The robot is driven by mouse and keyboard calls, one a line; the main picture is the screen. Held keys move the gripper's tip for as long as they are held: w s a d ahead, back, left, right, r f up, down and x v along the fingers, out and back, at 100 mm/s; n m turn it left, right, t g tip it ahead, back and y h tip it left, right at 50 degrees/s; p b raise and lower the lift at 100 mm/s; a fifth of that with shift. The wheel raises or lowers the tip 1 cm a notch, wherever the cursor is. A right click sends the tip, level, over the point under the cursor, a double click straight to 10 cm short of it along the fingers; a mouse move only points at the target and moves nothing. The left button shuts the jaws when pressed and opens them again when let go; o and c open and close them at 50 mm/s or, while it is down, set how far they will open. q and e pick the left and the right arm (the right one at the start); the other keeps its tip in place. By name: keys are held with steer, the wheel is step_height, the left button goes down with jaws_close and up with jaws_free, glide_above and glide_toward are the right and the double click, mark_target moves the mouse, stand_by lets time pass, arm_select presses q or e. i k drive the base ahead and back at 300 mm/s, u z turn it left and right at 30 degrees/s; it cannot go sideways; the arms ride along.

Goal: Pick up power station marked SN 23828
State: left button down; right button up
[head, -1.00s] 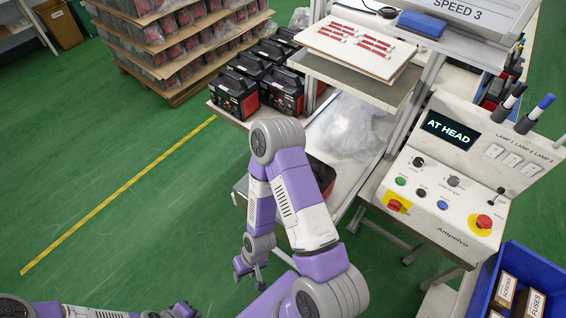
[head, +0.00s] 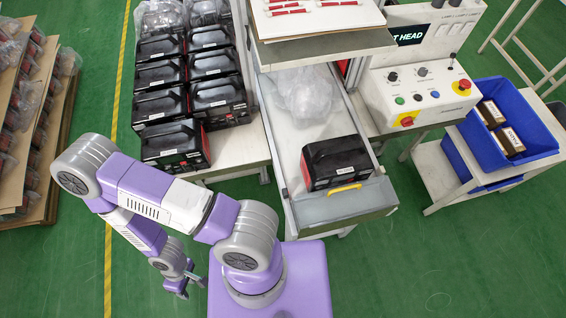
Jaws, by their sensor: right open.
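Several black power stations with red sides and small white labels stand in two columns on a table; the nearest one (head: 175,146) is at its front edge. Another power station (head: 337,161) sits alone on a metal tray (head: 340,208) right of the columns, behind a yellow handle. The labels are too small to read, so I cannot tell which is SN 23828. My right gripper (head: 187,286) is open and empty, low over the green floor, in front of the table and apart from all stations. My left gripper is not in view.
Clear plastic wrap (head: 304,92) lies behind the lone station. A shelf (head: 324,47) overhangs the tray. A control panel (head: 422,92) and a blue bin (head: 510,153) with boxes stand right. Stacked pallet goods (head: 28,130) are far left. The floor in front is free.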

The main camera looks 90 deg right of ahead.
mark_target(325, 165)
steer(key=i, duration=1.4)
steer(key=z, duration=4.5)
steer(key=i, duration=0.5)
steer(key=z, duration=0.05)
